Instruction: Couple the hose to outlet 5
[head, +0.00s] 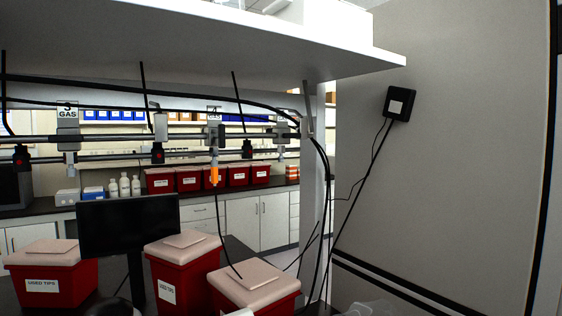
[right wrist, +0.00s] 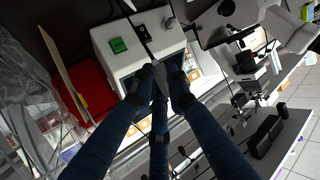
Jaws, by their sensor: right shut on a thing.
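In the head view, outlet 4 (head: 213,133) hangs from the grey rail under its GAS sign. An orange fitting (head: 214,176) sits right below it, and a thin dark hose (head: 222,225) runs down from the fitting. Outlet 3 (head: 70,147) is to the left. Another outlet (head: 281,137) hangs to the right, its sign number unreadable. My right gripper (right wrist: 160,82) shows only in the right wrist view, its dark fingertips shut on a small greyish piece. I cannot tell what that piece is. My left gripper is in neither view.
A white shelf (head: 190,38) overhangs the rail. Red used-tips bins (head: 182,282) and a dark monitor (head: 128,226) stand below. A tall pale panel (head: 450,150) closes the right side. The right wrist view shows a white device with a green button (right wrist: 118,45) and a microscope (right wrist: 243,62).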

